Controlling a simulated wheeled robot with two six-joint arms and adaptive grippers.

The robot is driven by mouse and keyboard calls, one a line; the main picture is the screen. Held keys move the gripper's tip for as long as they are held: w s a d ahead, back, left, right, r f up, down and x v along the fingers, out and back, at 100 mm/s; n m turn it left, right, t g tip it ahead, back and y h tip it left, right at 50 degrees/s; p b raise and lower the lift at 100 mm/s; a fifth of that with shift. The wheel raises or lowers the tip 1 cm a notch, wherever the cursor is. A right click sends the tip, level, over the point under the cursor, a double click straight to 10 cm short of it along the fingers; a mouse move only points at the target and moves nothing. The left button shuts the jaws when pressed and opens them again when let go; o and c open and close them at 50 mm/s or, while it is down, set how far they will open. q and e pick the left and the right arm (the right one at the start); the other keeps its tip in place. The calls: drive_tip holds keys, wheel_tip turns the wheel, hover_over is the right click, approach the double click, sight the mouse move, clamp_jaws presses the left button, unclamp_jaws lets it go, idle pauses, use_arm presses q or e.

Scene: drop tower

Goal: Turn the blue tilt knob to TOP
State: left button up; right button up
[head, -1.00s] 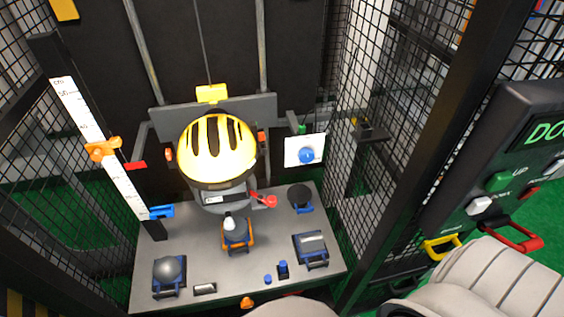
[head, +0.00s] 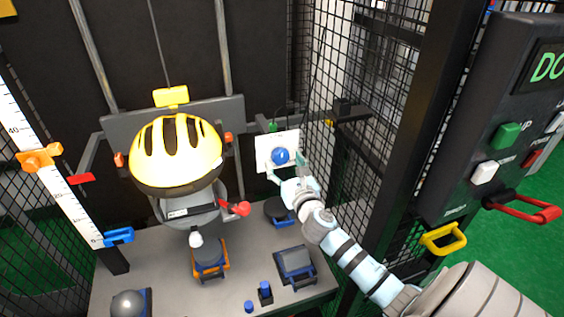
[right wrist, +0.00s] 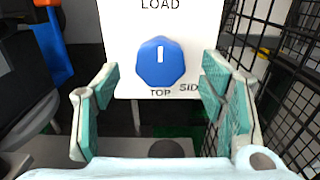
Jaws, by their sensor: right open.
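The blue tilt knob (right wrist: 161,63) sits on a white plate (right wrist: 120,25) in the right wrist view. Its white mark is in its upper half and points up, toward the printed word LOAD. TOP is printed below the knob and SIDE, partly covered, at the lower right. In the head view the knob (head: 280,156) is on the white plate right of the yellow helmet (head: 176,150). My right gripper (head: 287,168) is open in front of the plate, its fingers (right wrist: 160,80) left and right of the knob, apart from it. My left gripper is not in view.
A black mesh wall (head: 388,150) stands close right of the plate. Below are a grey table (head: 165,290) with several blue-handled pieces and a red-ended lever (head: 240,209). A control box (head: 490,120) with buttons and red and yellow handles is at the right.

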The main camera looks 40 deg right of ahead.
drive_tip(key=shift+x, duration=1.2)
drive_tip(key=c, duration=1.2)
